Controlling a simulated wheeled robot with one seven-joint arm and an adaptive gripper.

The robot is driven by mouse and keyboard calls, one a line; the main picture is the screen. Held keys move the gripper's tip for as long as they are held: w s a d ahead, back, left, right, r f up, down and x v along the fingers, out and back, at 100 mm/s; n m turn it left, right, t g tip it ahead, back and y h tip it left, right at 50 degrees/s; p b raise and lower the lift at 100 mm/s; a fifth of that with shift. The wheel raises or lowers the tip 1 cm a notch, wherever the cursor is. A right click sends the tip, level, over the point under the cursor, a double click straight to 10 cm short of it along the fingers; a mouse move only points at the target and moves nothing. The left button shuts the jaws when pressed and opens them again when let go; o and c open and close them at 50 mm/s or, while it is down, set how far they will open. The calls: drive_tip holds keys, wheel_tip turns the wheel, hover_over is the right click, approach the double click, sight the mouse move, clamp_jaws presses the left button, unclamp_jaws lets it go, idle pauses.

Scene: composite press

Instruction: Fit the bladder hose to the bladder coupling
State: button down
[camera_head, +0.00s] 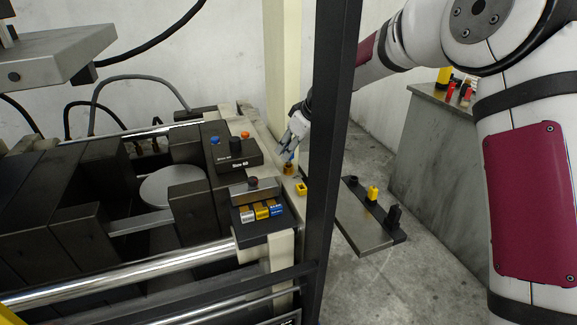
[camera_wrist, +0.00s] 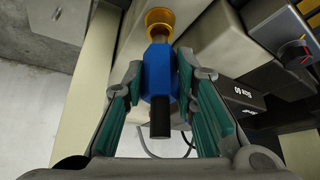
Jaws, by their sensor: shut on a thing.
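My gripper (camera_wrist: 160,85) is shut on a blue hose fitting (camera_wrist: 158,72), held between its green finger pads. A short dark end (camera_wrist: 160,122) of the hose sticks out of the fitting, toward the camera. A yellow, cup-like bladder coupling (camera_wrist: 158,18) lies straight beyond the blue fitting in the wrist view. The fitting's far end overlaps the coupling's mouth in the picture; I cannot tell whether it is seated.
A small yellow socket (camera_head: 301,189) is beside the coupling. A "Size 60" block (camera_head: 234,154) with knobs and a block with coloured labels (camera_head: 257,211) stand left. A dark upright post (camera_head: 332,130) is close on the right. A shelf with fittings (camera_head: 365,215) lies beyond it.

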drive_tip(key=shift+f+b, duration=0.5)
drive_tip(key=shift+f, duration=0.75)
idle(0.4)
drive_tip(key=c, duration=1.2)
unclamp_jaws()
drive_tip(key=v, duration=1.2)
drive_tip(key=s+d+r+m+h+p, duration=0.1)
drive_tip(key=s+d+r+m+h, duration=0.25)
drive_tip(key=s, duration=0.75)
drive_tip(key=s+d+r+m+p, duration=0.1)
drive_tip(key=s+d+r+m, duration=0.1)
drive_tip(key=s+d+r, duration=0.6)
drive_tip(key=s+d+f+m, duration=0.1)
drive_tip(key=s+f, duration=0.1)
drive_tip(key=s, duration=0.5)
drive_tip(key=s+d+f+m+h+p, duration=0.1)
drive_tip(key=s+d+f+m, duration=0.1)
drive_tip(key=s, duration=0.6)
drive_tip(key=s+d+f+m, duration=0.1)
drive_tip(key=s+d+m, duration=0.1)
drive_tip(key=s, duration=0.5)
drive_tip(key=shift+s+d+f+t, duration=0.15)
drive_tip(key=shift+s+f+t, duration=0.15)
drive_tip(key=shift+f, duration=0.1)
